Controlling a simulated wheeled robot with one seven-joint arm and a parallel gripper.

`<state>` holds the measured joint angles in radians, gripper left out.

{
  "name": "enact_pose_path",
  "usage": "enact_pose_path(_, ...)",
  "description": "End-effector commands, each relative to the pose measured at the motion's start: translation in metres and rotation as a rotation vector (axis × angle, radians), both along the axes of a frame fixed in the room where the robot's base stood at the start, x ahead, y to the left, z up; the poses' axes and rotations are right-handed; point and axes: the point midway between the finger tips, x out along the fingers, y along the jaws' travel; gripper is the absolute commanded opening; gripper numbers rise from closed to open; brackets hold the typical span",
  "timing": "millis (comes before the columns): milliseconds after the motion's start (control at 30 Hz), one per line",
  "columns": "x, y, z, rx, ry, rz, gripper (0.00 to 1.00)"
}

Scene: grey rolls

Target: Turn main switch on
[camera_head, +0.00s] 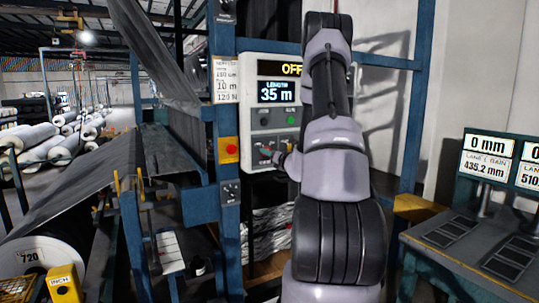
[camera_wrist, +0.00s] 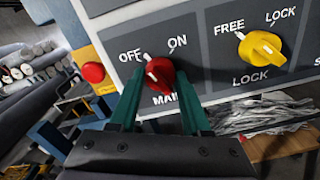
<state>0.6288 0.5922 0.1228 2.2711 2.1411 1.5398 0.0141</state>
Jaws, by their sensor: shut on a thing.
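The red main switch (camera_wrist: 160,74) is a knob on a dark panel in the wrist view, labelled OFF on the upper left, ON on the upper right and MAIN below. Its white mark points up and left, nearer OFF. My gripper (camera_wrist: 159,80) has its two green fingers on either side of the knob and is shut on it. In the head view the control box (camera_head: 246,95) shows a yellow OFF sign and a LENGTH display (camera_head: 280,91) reading 35 m. There, my arm hides part of the box, and the switch is small at its lower part.
A yellow FREE/LOCK knob (camera_wrist: 260,48) sits right of the main switch. A red button (camera_wrist: 93,72) on a yellow plate is to the left. Blue frame posts flank the box. A desk with displays (camera_head: 487,157) stands at right.

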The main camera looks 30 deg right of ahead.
Motion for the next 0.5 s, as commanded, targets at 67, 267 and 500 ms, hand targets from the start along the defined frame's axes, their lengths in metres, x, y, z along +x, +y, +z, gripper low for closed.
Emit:
enact_pose_path(67, 0.0, 0.0003, 0.0001, 0.071, 0.0, 0.0, 0.0)
enact_pose_path(267, -0.0001, 0.0, 0.0001, 0.261, 0.0, 0.0, 0.0)
enact_pose_path(500, -0.0002, -0.0004, 0.0, 0.489, 0.0, -0.001, 0.0)
